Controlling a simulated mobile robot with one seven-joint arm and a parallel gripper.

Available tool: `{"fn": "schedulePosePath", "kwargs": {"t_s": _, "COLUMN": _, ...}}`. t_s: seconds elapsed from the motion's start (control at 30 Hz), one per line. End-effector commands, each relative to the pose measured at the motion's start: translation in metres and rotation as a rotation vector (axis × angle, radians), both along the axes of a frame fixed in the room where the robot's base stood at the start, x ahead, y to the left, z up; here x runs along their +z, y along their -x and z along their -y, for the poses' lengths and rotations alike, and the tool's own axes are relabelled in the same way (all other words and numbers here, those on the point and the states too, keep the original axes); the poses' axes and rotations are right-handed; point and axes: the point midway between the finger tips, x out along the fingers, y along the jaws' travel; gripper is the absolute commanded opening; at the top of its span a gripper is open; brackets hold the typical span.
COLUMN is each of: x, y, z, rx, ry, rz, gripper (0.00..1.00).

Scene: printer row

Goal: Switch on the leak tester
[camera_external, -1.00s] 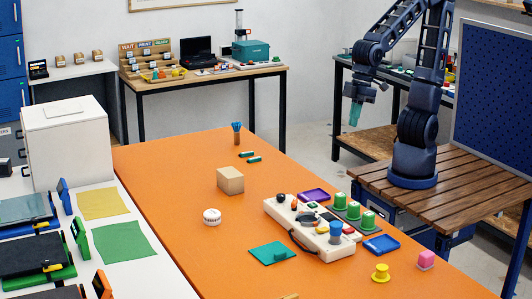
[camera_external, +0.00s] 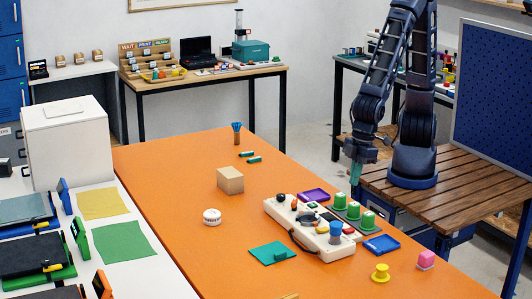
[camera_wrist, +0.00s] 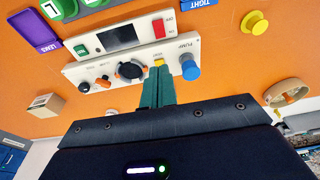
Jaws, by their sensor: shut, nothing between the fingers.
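The leak tester is a white console (camera_external: 290,219) on the orange table, with knobs along its top and a blue knob at its near end. In the wrist view its panel (camera_wrist: 185,48) shows a red rocker switch (camera_wrist: 159,28) marked ON and OFF, a dark display (camera_wrist: 118,37) and a green button (camera_wrist: 81,50). A blue knob (camera_wrist: 189,67) marked PUMP, a black dial (camera_wrist: 131,71) and a yellow part (camera_wrist: 159,62) sit on the nearer strip. My gripper (camera_external: 355,182) has teal fingers, shut and empty, above the table's right side. In the wrist view the fingertips (camera_wrist: 158,72) overlap the nearer strip; contact cannot be told.
Green blocks (camera_external: 354,210) stand behind the console. A purple tray (camera_external: 314,195) and a blue tray (camera_external: 381,245) lie beside it. A yellow knobbed piece (camera_external: 380,273), pink block (camera_external: 425,259), teal plate (camera_external: 268,255) and cardboard box (camera_external: 230,180) are nearby. The table's far left is mostly clear.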

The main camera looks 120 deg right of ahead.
Motion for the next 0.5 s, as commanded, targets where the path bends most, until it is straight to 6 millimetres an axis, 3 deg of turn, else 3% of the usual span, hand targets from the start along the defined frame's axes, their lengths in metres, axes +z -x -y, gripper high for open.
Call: {"fn": "schedulePosePath", "kwargs": {"t_s": 0.5, "x": -0.0077, "y": -0.0016, "z": -0.0055, "rx": 0.001, "ry": 0.007, "rz": -0.002, "gripper": 0.00}}
